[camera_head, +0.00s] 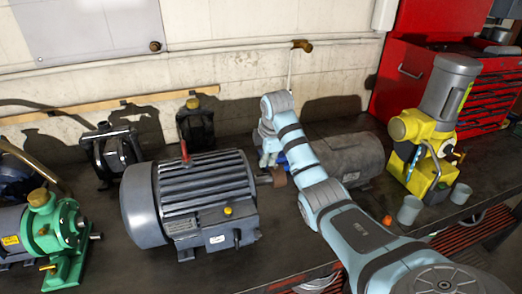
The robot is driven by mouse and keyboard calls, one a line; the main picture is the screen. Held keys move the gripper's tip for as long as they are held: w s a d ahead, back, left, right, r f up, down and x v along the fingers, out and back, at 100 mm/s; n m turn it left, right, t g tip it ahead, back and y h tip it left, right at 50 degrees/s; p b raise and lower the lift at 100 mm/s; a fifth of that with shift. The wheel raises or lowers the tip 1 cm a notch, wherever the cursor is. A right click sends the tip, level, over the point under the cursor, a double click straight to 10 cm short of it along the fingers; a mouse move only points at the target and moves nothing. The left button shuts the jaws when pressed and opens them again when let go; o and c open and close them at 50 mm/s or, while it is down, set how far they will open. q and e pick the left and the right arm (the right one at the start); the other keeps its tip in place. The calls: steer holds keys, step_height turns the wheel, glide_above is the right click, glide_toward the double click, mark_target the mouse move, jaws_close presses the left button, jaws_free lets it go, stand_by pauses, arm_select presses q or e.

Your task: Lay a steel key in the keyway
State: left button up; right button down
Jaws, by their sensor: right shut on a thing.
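A large grey finned motor (205,205) lies on the dark bench left of centre. Its short shaft (263,179) points right, close to a brownish round piece (279,176). My right gripper (268,160) is just above the shaft end, fingers pointing down. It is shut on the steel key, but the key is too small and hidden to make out. I cannot tell whether the key touches the shaft, and the keyway is not discernible. My left gripper is not in view.
A grey cylindrical motor (350,160) stands behind my right arm. A green pump (60,235) is at left, a yellow-and-grey machine (432,130) at right with grey cups (409,210) before it. A red tool cabinet (425,65) stands behind. The bench front (200,275) is clear.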

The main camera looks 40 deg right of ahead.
mark_target(263, 176)
steer(key=shift+w+a+r+n, duration=0.1)
steer(key=shift+w+a+n, duration=0.25)
steer(key=shift+w, duration=0.25)
steer(key=shift+w+a, duration=0.1)
steer(key=shift+w, duration=0.15)
steer(key=shift+s+d+f, duration=0.4)
steer(key=shift+s+f, duration=0.3)
steer(key=shift+s, duration=0.1)
steer(key=shift+d+f, duration=0.1)
steer(key=shift+f, duration=0.3)
steer(key=x, duration=0.3)
steer(key=shift+s+a+f, duration=0.1)
steer(key=shift+a+f, duration=0.05)
steer(key=shift+a, duration=0.15)
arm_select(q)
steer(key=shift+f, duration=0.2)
arm_select(e)
steer(key=shift+s+f, duration=0.1)
steer(key=shift+f, duration=0.2)
